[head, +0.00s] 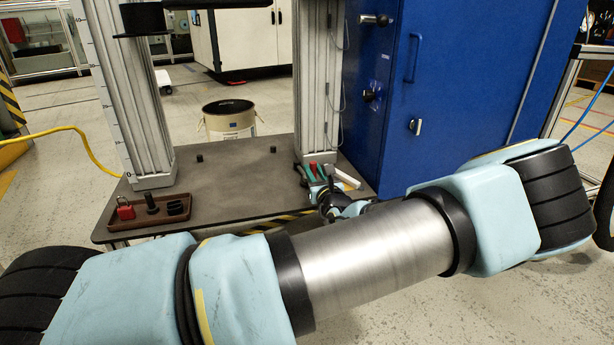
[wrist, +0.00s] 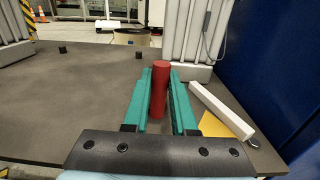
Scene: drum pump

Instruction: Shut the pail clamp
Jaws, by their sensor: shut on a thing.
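A red cylinder (wrist: 158,90), which looks like a handle, stands between the two teal fingers of my gripper (wrist: 160,80). My gripper is shut on it. In the head view my gripper (head: 315,172) is at the right end of the dark table, with the red cylinder's top just showing between its fingers. What the red cylinder joins on to is hidden by the gripper. A beige pail (head: 229,124) with a dark top and a label is on the floor behind the table; it also shows in the wrist view (wrist: 130,38). I cannot make out a clamp on it.
The dark table (head: 225,180) is mostly bare in the middle. A brown tray (head: 150,217) with a red padlock and black parts sits at its left. A white bar (wrist: 221,110) and yellow sheet (wrist: 212,127) lie right of my gripper, near the blue cabinet (head: 440,80). Two grey columns rise behind.

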